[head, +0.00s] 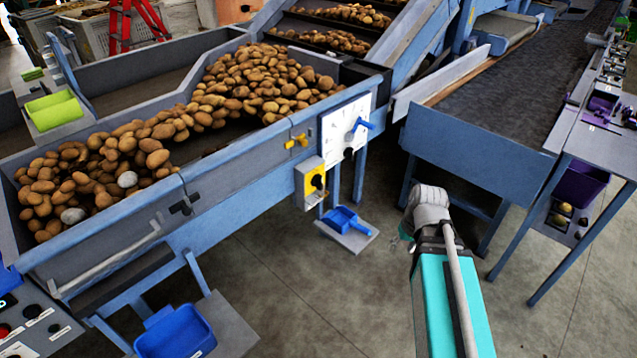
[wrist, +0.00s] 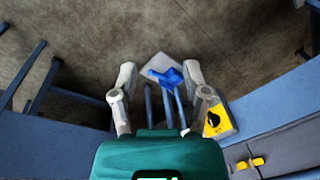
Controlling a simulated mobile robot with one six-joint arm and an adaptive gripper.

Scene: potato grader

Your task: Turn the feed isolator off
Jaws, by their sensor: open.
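The feed isolator appears to be the yellow box with a black rotary knob (head: 310,183) on the side of the feed hopper. Its knob's setting is too small to read. In the wrist view the yellow plate and black knob (wrist: 217,122) show right of my gripper (wrist: 160,76), close to the right finger. My gripper is open, with nothing between its fingers; it points down towards the floor. In the head view my arm ends to the right of the isolator, apart from it, and the fingers are mostly hidden.
A yellow handle (head: 297,142) and a white dial plate with a blue lever (head: 345,128) sit near the isolator. A blue scoop (head: 345,220) lies on a low grey plate below. The potato-filled hopper (head: 225,170) is left; a conveyor frame (head: 480,150) stands right.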

